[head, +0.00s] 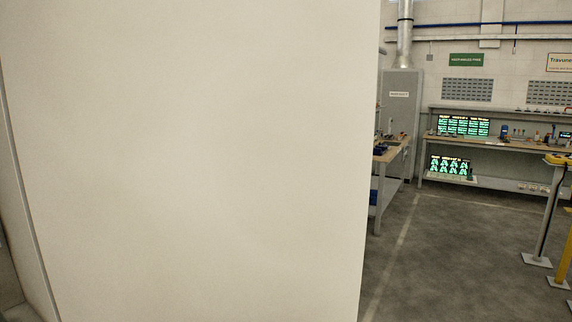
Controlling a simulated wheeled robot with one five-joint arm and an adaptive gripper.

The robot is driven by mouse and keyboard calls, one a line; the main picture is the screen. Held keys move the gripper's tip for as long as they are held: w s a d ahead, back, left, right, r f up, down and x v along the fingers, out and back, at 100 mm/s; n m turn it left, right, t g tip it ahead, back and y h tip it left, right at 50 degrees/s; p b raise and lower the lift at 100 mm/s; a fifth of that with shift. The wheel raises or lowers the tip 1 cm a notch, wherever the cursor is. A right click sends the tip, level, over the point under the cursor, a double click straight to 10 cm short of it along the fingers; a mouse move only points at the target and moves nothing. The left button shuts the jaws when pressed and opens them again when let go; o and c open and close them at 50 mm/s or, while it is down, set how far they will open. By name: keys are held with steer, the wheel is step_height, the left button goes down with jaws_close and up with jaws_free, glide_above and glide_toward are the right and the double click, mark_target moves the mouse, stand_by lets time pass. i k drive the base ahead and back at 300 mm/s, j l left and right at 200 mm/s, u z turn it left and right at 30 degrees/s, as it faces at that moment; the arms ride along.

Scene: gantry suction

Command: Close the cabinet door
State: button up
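A large plain off-white panel (200,160) fills most of the head view, from near the left edge to right of the middle. It looks like the cabinet door seen from very close, but no handle or hinge shows on it. Its right edge is upright and free against the room behind. At the far left a narrow pale strip with a dark seam (22,190) runs beside the panel; I cannot tell whether it is the cabinet body. How far the door stands open cannot be told. My gripper is not in view.
Right of the panel lies open grey floor (440,255) with a pale line. A workbench (384,153) stands just beyond the panel's edge, a grey tall cabinet (402,110) behind it. A long bench (500,144) with lit screens lines the back wall. Grey and yellow posts stand far right.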

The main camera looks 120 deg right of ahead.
mark_target(180, 160)
steer(key=k+z, duration=0.35)
steer(key=k, duration=1.55)
steer(key=k+l, duration=0.15)
steer(key=l, duration=0.25)
steer(key=k+l+z, duration=0.15)
steer(key=l, duration=0.3)
steer(key=k+l, duration=0.1)
steer(key=l, duration=0.35)
steer(key=k+l+z, duration=0.15)
steer(key=l, duration=0.25)
